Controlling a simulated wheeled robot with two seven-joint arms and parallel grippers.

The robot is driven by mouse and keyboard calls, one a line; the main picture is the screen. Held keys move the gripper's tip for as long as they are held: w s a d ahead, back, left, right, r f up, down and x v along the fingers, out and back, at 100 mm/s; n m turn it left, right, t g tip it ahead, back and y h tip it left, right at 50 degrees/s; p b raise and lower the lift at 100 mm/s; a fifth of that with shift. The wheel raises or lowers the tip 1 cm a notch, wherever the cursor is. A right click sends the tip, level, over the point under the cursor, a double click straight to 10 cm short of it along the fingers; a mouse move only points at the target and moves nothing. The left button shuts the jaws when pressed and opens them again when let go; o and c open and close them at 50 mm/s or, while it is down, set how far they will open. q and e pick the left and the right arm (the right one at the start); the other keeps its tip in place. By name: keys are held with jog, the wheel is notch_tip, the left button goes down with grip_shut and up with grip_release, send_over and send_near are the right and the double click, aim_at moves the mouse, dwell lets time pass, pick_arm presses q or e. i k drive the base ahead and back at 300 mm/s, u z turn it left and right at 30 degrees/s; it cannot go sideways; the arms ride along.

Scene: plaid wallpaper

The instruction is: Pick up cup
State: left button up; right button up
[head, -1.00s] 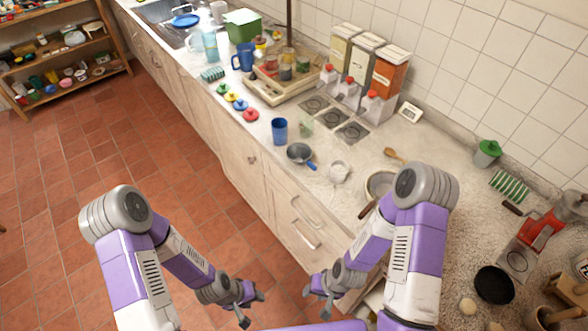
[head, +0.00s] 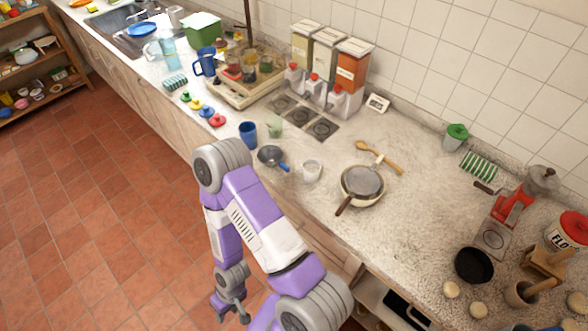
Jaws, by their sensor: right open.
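A blue cup (head: 248,133) stands upright on the counter, beside a small pale green glass (head: 274,128). A small white cup (head: 312,170) stands to the right of a dark pan with a blue handle (head: 270,156). A blue mug (head: 205,64) stands farther back by the wooden tray. Which cup the task means, I cannot tell. My right gripper (head: 231,314) is open and empty, low over the floor in front of the counter, well below and apart from the cups. My left gripper is out of view.
A sieve on a bowl (head: 362,183) has a handle reaching toward the counter's front edge. Dispensers (head: 330,62) and a wooden tray (head: 240,95) stand behind the cups. Colored lids (head: 207,112) lie left of the blue cup. Bare counter (head: 400,235) lies right of the sieve.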

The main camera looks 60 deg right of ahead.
aim_at(311, 167)
jog(key=i, duration=1.85)
jog(key=z, duration=3.25)
